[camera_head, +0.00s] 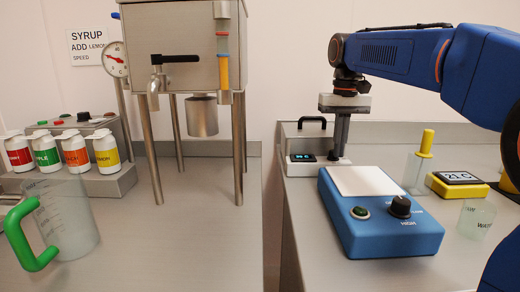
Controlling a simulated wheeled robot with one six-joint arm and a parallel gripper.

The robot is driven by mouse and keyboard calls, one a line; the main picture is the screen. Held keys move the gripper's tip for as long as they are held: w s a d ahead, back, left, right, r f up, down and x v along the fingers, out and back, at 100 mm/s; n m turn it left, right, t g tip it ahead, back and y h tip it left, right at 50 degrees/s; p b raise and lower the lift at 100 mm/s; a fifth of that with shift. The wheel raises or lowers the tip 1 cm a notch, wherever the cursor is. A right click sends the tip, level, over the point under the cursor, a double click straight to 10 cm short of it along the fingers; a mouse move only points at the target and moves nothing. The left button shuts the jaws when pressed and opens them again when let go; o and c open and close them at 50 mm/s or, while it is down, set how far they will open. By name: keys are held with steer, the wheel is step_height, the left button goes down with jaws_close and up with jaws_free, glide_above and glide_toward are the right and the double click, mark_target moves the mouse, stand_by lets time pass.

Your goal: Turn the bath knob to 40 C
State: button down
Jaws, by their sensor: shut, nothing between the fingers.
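The bath (292,138) is a steel box with a black lid handle, standing at the back of the right counter. Its small dark display (303,158) has light digits too small to read surely. My gripper (340,152) points down at the right side of the bath's front, beside the display, with its fingers shut and nothing held. The bath knob is not clearly visible; the fingers cover the place to the right of the display. I cannot tell whether the fingers touch the knob.
A blue stirrer plate (375,235) with a black knob stands in front of the bath. Right of it are a glass with a yellow-handled tool (425,145), a yellow meter (457,188) and a small beaker (475,218). A gap separates the left counter with its hopper (180,50).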

steer(key=shift+a, duration=0.3)
stand_by(0.4)
steer(key=shift+s, duration=0.4)
step_height(320, 180, up, 6)
stand_by(0.5)
